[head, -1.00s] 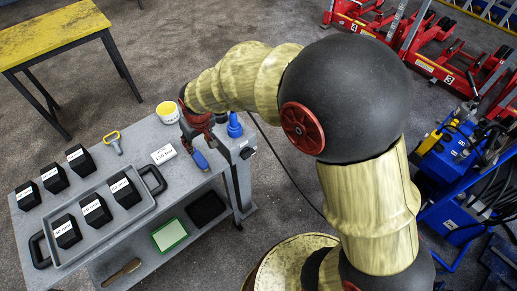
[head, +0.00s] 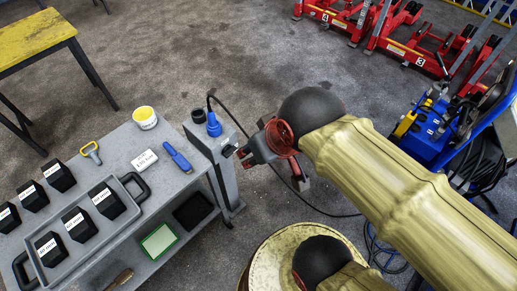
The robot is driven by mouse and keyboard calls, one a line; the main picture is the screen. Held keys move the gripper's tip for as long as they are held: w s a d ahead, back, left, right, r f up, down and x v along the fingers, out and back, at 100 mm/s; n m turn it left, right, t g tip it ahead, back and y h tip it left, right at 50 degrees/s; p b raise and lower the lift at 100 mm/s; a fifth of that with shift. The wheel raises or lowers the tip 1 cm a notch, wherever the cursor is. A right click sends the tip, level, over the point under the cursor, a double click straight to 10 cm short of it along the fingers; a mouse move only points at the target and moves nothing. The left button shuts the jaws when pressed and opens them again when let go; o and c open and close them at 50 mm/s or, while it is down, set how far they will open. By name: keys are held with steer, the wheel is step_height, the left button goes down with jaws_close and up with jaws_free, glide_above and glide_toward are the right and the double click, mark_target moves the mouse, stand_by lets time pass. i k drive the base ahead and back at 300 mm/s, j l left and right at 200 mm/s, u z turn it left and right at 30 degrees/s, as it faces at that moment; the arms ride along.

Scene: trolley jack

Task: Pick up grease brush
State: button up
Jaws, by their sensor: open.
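A brown, wooden-looking brush (head: 119,280) lies on the lower shelf of the grey workbench, at the bottom edge of the head view and partly cut off; it looks like the grease brush, but I cannot be sure. On the bench top lie a yellow-handled tool (head: 91,151) and a blue-handled tool (head: 177,157). My gripper (head: 271,166) is open and empty, past the right end of the bench, beside its grey end post and well away from the brush.
The grey bench (head: 140,200) carries a tray of black boxes, a white labelled block (head: 144,160) and a yellow tub (head: 145,118). A green-rimmed tray (head: 160,240) sits on the lower shelf. Red jacks (head: 400,35) and a blue machine (head: 430,130) stand right. A cable crosses the floor.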

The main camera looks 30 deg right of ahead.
mark_target(180, 160)
steer(key=i+j, duration=0.4)
steer(key=j, duration=0.25)
steer(key=i+j, duration=0.15)
steer(key=j, duration=0.15)
steer(key=i+z, duration=0.05)
